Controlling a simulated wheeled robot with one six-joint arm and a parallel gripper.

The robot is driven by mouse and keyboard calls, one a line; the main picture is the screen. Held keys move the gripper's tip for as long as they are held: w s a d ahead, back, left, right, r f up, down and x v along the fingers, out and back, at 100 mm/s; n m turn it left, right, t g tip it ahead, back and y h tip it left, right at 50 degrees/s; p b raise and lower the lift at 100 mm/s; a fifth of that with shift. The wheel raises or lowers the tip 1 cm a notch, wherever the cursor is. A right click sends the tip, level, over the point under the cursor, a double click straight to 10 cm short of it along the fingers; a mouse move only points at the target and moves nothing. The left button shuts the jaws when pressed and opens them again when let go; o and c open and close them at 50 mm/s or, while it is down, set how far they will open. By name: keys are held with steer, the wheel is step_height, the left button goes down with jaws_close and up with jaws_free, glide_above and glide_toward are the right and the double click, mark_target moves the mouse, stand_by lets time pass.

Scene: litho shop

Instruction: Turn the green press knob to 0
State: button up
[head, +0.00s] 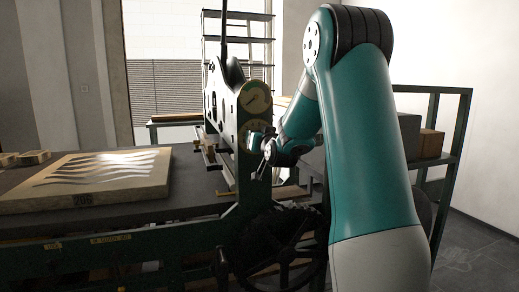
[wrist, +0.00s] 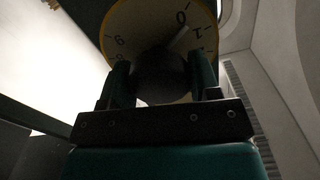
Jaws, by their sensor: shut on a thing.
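My gripper (wrist: 160,72) is shut on a dark round knob (wrist: 163,82) in the wrist view, with one finger on each side. The knob's colour is too dark to confirm as green. It sits in front of a cream dial (wrist: 135,22) with a yellow rim. The 0 is at the upper right of the dial, 1 is to its right, and 9 is at the left. A pale pointer mark leans up and right, seemingly between 0 and 1. In the head view my gripper (head: 256,143) is at the lower dial (head: 249,129) on the press; the knob is largely hidden there.
An upper dial (head: 255,97) with a pointer sits just above on the green press frame (head: 222,105). A litho stone (head: 85,188) lies on the press bed at left. A spoked wheel (head: 285,250) is below, and a shelf with boxes (head: 430,143) stands right.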

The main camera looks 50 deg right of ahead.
steer(key=shift+f+n+b, duration=0.2)
steer(key=shift+n+b, duration=0.6)
steer(key=shift+n, duration=0.2)
steer(key=o, duration=0.9)
steer(key=shift+r, duration=0.1)
steer(key=b+v, duration=0.3)
steer(key=v, duration=1.4)
steer(key=shift+s+b, duration=0.2)
steer(key=shift+b, duration=0.1)
steer(key=shift+a, duration=0.1)
